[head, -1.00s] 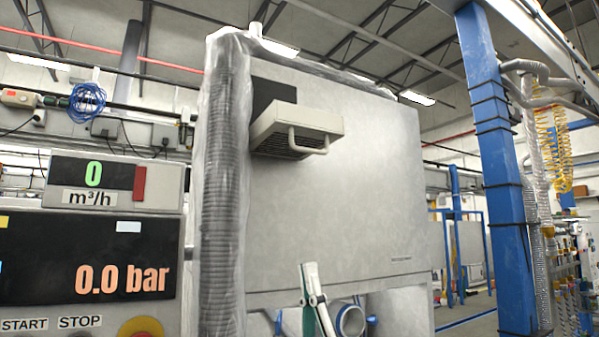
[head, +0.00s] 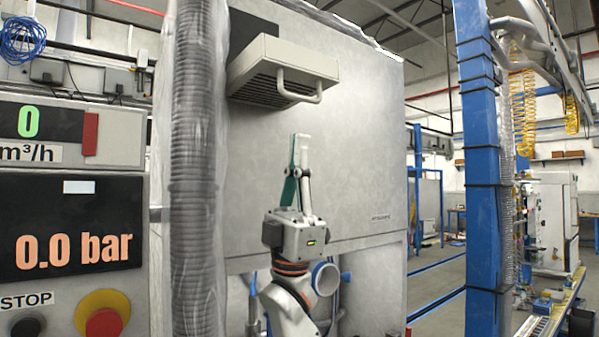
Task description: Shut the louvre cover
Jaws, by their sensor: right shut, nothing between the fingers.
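The louvre cover (head: 290,60) is a beige slatted box-like flap high on the front of the large grey cabinet (head: 365,160). It stands out from the cabinet face, with its slatted underside showing and a dark panel or opening (head: 250,30) behind it. Its light bar handle (head: 299,95) is on the front edge. My right gripper (head: 301,140) points upward, below the handle and apart from it, with its fingers shut and empty. My left gripper is not in view.
A ribbed grey hose (head: 195,170) runs down the cabinet's left edge. A control panel (head: 75,220) with displays and a red button (head: 104,324) stands at the left. A blue post (head: 480,170) stands at the right. The space before the cabinet face looks clear.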

